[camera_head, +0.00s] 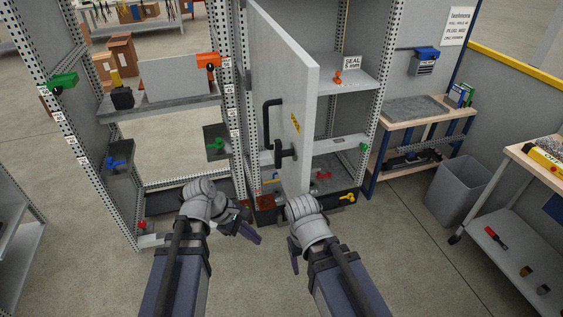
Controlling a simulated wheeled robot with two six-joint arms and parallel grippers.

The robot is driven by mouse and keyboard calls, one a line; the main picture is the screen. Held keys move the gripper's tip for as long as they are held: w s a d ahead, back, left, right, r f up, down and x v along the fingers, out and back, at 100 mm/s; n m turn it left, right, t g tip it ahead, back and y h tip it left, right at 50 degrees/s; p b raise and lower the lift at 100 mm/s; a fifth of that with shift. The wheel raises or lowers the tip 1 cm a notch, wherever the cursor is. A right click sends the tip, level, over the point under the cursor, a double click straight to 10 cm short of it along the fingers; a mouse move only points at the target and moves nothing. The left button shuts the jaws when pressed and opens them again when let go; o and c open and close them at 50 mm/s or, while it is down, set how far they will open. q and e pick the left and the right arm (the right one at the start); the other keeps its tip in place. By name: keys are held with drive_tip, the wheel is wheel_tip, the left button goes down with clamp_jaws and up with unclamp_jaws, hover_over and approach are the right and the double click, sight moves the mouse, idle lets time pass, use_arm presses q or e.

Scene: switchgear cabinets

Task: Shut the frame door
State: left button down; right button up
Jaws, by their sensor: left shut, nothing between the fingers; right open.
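The frame door (280,80) is a tall grey panel on the middle cabinet frame (367,110). It stands open, swung out toward me, with its free edge facing me. Its visible face has a black pull handle (268,120), a black latch (286,152) and a yellow warning label. My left gripper (254,237) is shut and empty, low and left of the door's bottom edge. My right gripper (294,262) is open and empty, below the door's lower end. My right wrist covers part of the cabinet's base. Neither gripper appears to touch the door.
An open rack (112,105) stands left of the door. Shelves inside the cabinet hold small coloured parts and a seal sign (353,63). A workbench (425,110), a grey bin (458,187) and a cart (510,215) stand at right. Floor between the cabinet and bin is clear.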

use_arm(q)
drive_tip(key=w+a+r+n+t+h+p, duration=0.1)
drive_tip(key=w+r+n+p, duration=0.15)
drive_tip(key=r+p, duration=0.6)
drive_tip(key=w+a+r+n+t+h+p, duration=0.15)
drive_tip(key=r+n+p, duration=0.3)
drive_tip(key=r, duration=0.65)
use_arm(e)
wheel_tip(320, 180, up, 16)
use_arm(q)
drive_tip(key=b, duration=0.6)
approach(292, 195)
drive_tip(key=x, duration=0.5)
drive_tip(key=shift+w+d+f+g, duration=0.15)
drive_tip(key=shift+d+f+g, duration=0.05)
drive_tip(key=shift+d+g, duration=0.15)
use_arm(e)
wheel_tip(292, 195, down, 7)
drive_tip(key=shift+r, duration=0.15)
